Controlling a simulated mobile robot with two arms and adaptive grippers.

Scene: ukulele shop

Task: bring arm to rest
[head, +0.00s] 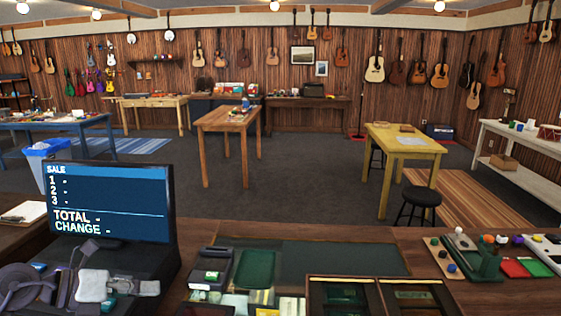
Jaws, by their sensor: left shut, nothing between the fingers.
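My left arm comes in low at the left edge, in front of the register screen. My left gripper (148,288) is at its end, shut and empty, over the dark register base at the left of the counter. It looks close to the base, but I cannot tell whether it touches it. My right gripper is not in view.
The register screen (107,200) stands just behind my left gripper. The wooden counter (490,296) holds a card reader (211,265), a green mat (256,268), dark framed trays and small coloured parts. Beyond it are a yellow table (400,135), a black stool (421,197) and open carpet.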

